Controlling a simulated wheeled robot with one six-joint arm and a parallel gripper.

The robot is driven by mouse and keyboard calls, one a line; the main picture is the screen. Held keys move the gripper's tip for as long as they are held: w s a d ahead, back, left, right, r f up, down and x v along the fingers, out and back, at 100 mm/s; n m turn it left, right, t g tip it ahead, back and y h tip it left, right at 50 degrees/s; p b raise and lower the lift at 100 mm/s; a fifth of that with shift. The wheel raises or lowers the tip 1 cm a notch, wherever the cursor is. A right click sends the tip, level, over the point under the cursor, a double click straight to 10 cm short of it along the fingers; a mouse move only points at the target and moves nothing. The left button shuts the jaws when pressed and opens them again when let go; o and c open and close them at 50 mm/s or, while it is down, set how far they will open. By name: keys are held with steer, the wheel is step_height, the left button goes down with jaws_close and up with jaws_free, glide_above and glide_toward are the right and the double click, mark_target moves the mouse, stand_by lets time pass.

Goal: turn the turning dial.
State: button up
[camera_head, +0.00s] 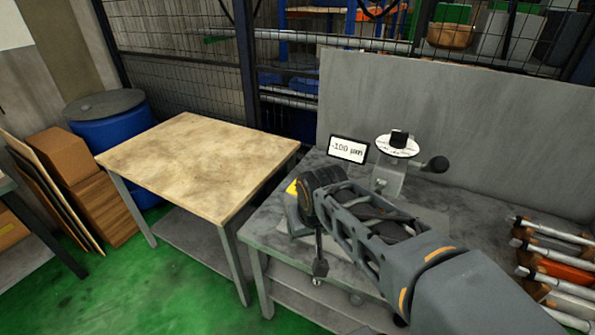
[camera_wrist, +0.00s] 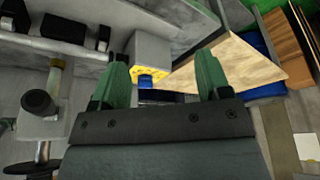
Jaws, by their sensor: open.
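The turning dial (camera_head: 398,145) is a white marked disc with a black knob on top, on a grey stand on the grey workbench in the head view. A small display (camera_head: 348,149) reading about -100 µm stands to its left. In the wrist view my gripper (camera_wrist: 162,63) is open, its two green fingers wide apart with nothing between them. In the head view my arm's end is in front and left of the dial, apart from it; the fingers are hidden there. I cannot pick out the dial surely in the wrist view.
A black knob handle (camera_head: 434,165) sticks out right of the dial. A grey box with a yellow face (camera_wrist: 147,70) is ahead of the fingers. Tools on a rack (camera_head: 550,262) lie at the right. A grey panel (camera_head: 450,120) stands behind; a bare wooden table (camera_head: 195,165) is at the left.

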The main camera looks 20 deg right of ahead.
steer(key=shift+o, duration=0.4)
steer(key=w+d+r+m+h+p, duration=0.1)
steer(key=w+d+r+m, duration=0.1)
steer(key=w, duration=0.9)
steer(key=shift+w+d+r+m, duration=0.15)
steer(key=shift+d+r+m, duration=0.25)
steer(key=shift+d+r, duration=0.45)
steer(key=w+d+m+h+p, duration=0.15)
steer(key=w+d, duration=0.25)
steer(key=w, duration=0.6)
steer(key=shift+m+y, duration=0.25)
steer(key=shift+m, duration=0.4)
steer(key=x, duration=0.4)
steer(key=p+x, duration=0.1)
steer(key=x, duration=0.3)
steer(key=d+p+x, duration=0.1)
steer(key=x, duration=0.4)
steer(key=shift+w+a+r, duration=0.1)
steer(key=shift+w+r, duration=0.15)
steer(key=shift+w, duration=0.1)
steer(key=shift+x, duration=0.85)
steer(key=c, duration=0.9)
